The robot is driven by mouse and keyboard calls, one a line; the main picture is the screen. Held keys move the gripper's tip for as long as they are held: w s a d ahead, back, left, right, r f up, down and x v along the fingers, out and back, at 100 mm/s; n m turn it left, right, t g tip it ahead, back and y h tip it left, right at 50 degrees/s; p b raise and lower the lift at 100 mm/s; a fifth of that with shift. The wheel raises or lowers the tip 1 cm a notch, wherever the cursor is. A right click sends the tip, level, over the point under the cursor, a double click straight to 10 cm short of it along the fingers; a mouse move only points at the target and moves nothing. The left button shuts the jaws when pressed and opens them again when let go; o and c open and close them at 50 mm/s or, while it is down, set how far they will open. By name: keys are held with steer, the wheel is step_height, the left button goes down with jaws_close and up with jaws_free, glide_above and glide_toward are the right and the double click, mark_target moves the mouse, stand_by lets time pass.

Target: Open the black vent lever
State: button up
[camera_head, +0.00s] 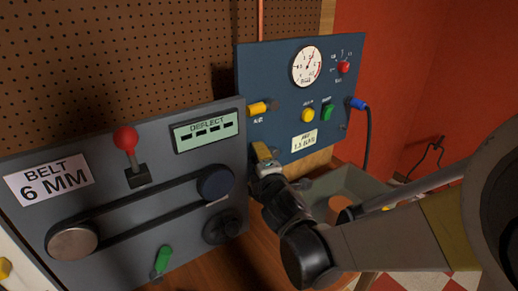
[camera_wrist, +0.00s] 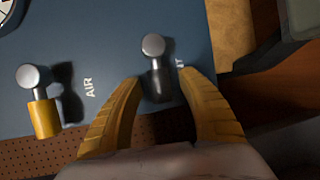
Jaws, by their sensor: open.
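The black vent lever (camera_wrist: 156,68) sticks out of the blue panel in the wrist view, with a grey ball-like end and a dark body. Part of a label shows beside it, mostly hidden by a finger. My gripper (camera_wrist: 158,88) is open, with one yellow finger on each side of the lever. I cannot tell whether either finger touches it. In the head view my gripper (camera_head: 262,152) is at the lower left corner of the blue panel (camera_head: 262,75), and it hides the vent lever there.
A yellow lever (camera_wrist: 43,105) marked AIR is left of the vent lever; it also shows in the head view (camera_head: 262,107). A grey belt panel (camera_head: 90,150) with a red-knobbed lever (camera_head: 126,140) stands close on the left. A grey tray (camera_head: 350,185) lies behind my arm.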

jaws_close()
